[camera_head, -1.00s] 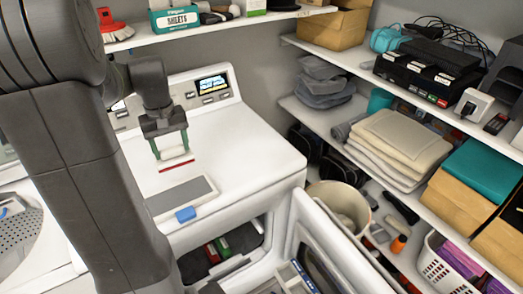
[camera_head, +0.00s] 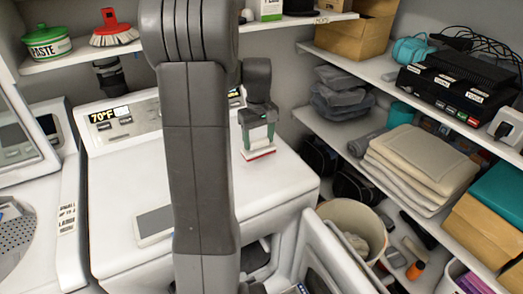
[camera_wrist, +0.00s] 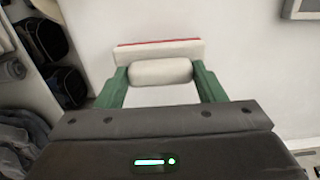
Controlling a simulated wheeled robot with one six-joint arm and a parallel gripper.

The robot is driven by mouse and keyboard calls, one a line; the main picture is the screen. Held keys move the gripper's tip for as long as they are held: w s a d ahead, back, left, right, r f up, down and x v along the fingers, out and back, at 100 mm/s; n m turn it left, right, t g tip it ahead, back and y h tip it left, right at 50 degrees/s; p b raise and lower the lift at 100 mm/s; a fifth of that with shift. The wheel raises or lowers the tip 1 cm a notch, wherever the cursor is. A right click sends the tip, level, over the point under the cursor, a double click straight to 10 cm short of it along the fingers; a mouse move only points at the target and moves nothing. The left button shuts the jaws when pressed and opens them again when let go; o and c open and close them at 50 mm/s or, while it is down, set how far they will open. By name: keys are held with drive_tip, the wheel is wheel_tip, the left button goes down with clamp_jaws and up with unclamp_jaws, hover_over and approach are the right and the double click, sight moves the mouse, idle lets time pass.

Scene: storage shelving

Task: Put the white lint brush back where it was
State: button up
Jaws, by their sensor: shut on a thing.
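My gripper (camera_head: 257,136) is in front of the white washer, above its top. Its green fingers are closed on the white lint brush (camera_head: 259,154), which has a red strip along one edge. In the wrist view the brush's white rounded handle (camera_wrist: 160,72) sits between the two fingers (camera_wrist: 160,84). Its flat white head with the red edge lies beyond them. Whether the brush touches the washer top cannot be told.
The upper shelf (camera_head: 120,46) holds a green paste tin (camera_head: 48,43) and a red scrub brush (camera_head: 113,28). Shelves at right hold folded towels (camera_head: 420,165), boxes and a black device (camera_head: 455,85). A beige bin (camera_head: 352,225) stands below. My arm hides part of the washer.

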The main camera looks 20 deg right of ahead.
sight(259, 149)
drive_tip(key=shift+f, duration=2.2)
drive_tip(key=shift+f, duration=0.25)
drive_tip(key=o, duration=1.1)
drive_tip(key=shift+r, duration=0.1)
drive_tip(key=shift+o, duration=0.2)
wheel_tip(259, 149, up, 12)
drive_tip(key=shift+r, duration=0.15)
